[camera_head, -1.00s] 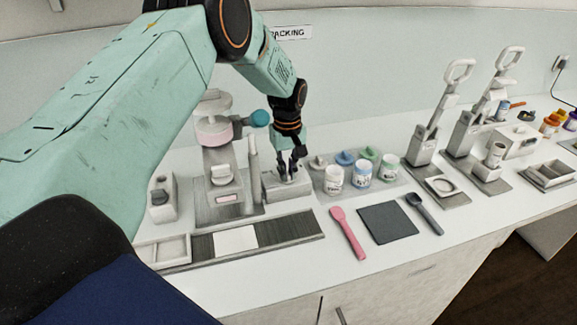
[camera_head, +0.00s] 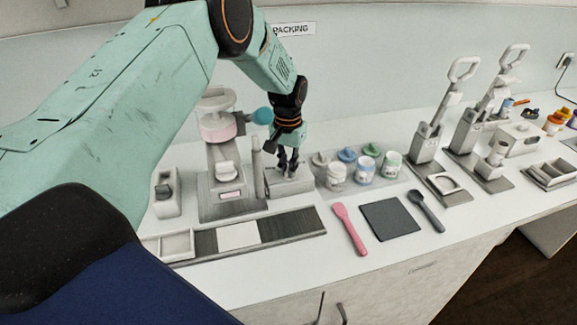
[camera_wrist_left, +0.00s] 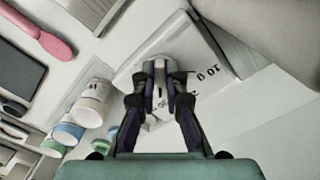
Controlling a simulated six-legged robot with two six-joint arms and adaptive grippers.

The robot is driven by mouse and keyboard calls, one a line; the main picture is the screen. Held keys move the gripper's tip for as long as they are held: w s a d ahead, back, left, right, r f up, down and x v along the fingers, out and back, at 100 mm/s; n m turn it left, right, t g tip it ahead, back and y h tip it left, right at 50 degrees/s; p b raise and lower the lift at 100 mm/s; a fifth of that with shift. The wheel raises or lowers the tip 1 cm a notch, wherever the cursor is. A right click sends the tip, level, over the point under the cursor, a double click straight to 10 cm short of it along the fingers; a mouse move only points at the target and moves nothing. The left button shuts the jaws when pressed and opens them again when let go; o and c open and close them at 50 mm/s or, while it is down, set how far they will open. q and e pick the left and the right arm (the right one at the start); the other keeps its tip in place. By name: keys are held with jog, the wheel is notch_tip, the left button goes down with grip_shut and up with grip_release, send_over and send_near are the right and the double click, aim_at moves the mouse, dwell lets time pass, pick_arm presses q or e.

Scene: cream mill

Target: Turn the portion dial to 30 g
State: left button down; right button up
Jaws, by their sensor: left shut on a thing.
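The portion dial (camera_wrist_left: 160,68) is a small pale knob on top of a low grey-white box (camera_wrist_left: 190,48) with dark printed marks around it. In the left wrist view my left gripper (camera_wrist_left: 160,92) is shut on the dial, with one dark finger on each side. In the head view the left gripper (camera_head: 288,165) reaches down onto the same box (camera_head: 292,187) and hides the dial. Only part of the print is readable, and I cannot tell which mark the dial points at. My right gripper is not in view.
A press-like machine (camera_head: 220,160) with a pink ring stands just left of the box. Several small jars (camera_head: 364,168) stand close on its right. A pink spatula (camera_head: 347,225), a dark mat (camera_head: 390,220) and a grey spatula (camera_head: 425,208) lie in front.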

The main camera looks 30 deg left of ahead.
pick_arm(q)
jog(key=shift+w+a+r+m, duration=0.15)
jog(key=shift+w+r+m, duration=0.15)
jog(key=shift+m, duration=0.2)
jog(key=c, duration=1.7)
grip_release()
jog(key=o, duration=0.3)
jog(key=shift+s+f, duration=0.15)
jog(key=shift+f, duration=0.1)
jog(key=shift+s, duration=0.1)
